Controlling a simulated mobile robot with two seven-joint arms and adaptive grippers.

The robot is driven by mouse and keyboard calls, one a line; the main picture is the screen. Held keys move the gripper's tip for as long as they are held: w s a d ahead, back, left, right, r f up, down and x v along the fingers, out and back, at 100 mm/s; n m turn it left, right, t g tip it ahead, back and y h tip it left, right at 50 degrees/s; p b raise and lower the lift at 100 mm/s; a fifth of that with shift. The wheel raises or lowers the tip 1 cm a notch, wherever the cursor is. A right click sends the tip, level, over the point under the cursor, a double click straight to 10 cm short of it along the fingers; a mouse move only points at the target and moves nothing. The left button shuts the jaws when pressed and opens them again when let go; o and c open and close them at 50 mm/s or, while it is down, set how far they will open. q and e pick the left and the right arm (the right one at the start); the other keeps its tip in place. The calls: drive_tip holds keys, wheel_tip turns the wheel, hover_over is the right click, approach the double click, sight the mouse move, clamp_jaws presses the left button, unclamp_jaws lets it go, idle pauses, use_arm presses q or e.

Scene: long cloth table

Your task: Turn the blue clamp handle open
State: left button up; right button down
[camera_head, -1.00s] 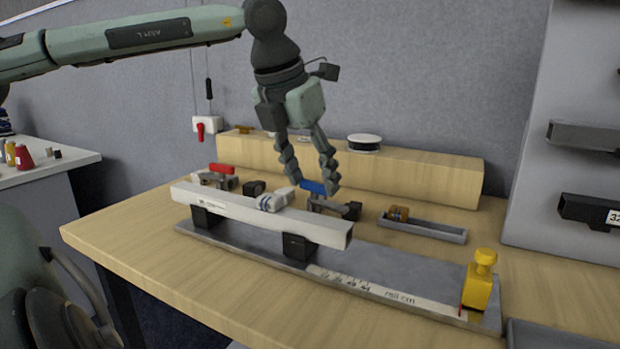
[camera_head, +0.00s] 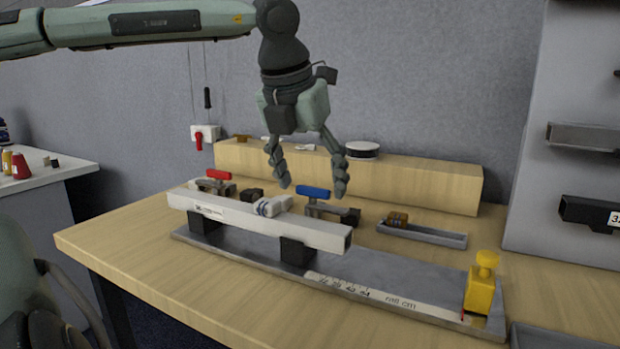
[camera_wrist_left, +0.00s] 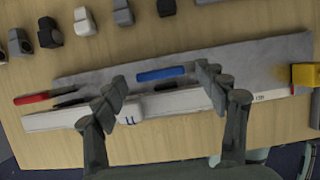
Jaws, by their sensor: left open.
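The blue clamp handle (camera_head: 313,192) sits on a dark clamp (camera_head: 325,210) behind a long pale square tube. In the left wrist view the blue handle (camera_wrist_left: 165,73) lies crosswise, between and just beyond my fingertips. My left gripper (camera_head: 313,190) is open and empty, its fingers pointing down around the handle's place, apparently above it. I cannot tell whether a finger touches it. A second clamp with a red handle (camera_head: 218,174) stands to the left. My right gripper is not in view; a part of an arm shows at the lower left.
The pale square tube (camera_head: 255,222) rests on black blocks on a grey rail plate (camera_head: 385,270). A yellow stop (camera_head: 482,285) stands at its right end. A small grey tray (camera_head: 440,236) lies behind the plate. A wooden block (camera_head: 420,180) runs along the back.

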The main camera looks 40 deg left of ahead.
use_arm(q)
drive_tip(key=shift+r, duration=0.1)
drive_tip(key=v, duration=1.1)
drive_tip(key=shift+r, duration=0.4)
drive_tip(key=shift+s+d+f, duration=0.1)
drive_tip(key=shift+s, duration=0.15)
